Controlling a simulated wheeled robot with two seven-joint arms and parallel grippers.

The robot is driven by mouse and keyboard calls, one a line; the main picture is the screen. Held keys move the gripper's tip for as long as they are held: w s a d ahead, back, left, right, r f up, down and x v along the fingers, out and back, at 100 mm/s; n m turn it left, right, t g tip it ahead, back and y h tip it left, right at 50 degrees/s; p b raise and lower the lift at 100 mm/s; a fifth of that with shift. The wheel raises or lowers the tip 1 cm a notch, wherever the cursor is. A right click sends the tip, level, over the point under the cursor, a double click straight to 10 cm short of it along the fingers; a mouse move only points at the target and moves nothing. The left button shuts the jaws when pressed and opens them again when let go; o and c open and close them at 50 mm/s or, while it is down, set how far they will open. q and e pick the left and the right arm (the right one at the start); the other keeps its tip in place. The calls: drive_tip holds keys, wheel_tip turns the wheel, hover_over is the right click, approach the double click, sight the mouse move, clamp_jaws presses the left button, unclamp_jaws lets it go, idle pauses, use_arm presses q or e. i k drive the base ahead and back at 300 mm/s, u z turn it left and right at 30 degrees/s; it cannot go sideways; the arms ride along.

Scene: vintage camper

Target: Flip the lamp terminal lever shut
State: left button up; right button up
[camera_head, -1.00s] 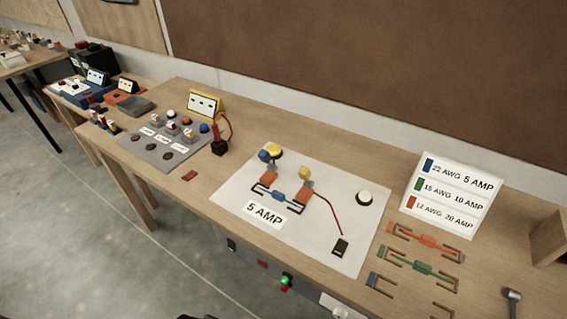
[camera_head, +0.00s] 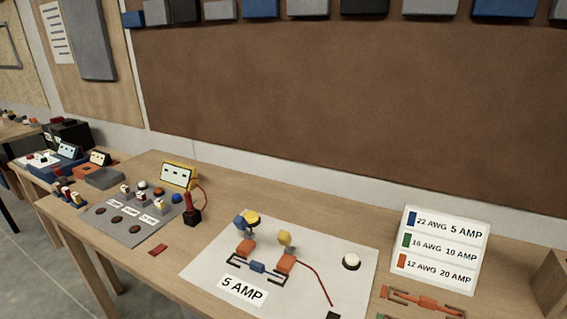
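A white board labelled "5 AMP" (camera_head: 243,290) lies on the wooden bench. On it stand two terminals with orange levers, a left lever (camera_head: 245,247) and a right lever (camera_head: 286,263). I cannot tell which is the lamp terminal, or clearly how far each lever is raised. A blue fuse link (camera_head: 257,267) with dark wire ends lies in front of them. A yellow cap (camera_head: 284,238) stands behind the right lever; a blue knob (camera_head: 240,222) and another yellow cap (camera_head: 252,218) stand behind the left. A red wire (camera_head: 312,275) runs from the right terminal. Neither gripper is in view.
A white round button (camera_head: 351,261) sits at the board's right. A wire chart (camera_head: 440,247) stands at the right, behind an orange fuse link (camera_head: 427,302). A grey panel (camera_head: 120,232) and yellow meter (camera_head: 178,175) are at left. The bench behind the board is clear.

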sight(240, 222)
drive_tip(key=k, duration=0.5)
drive_tip(key=u, duration=1.5)
drive_tip(key=i, duration=1.15)
drive_tip(key=z, duration=2.1)
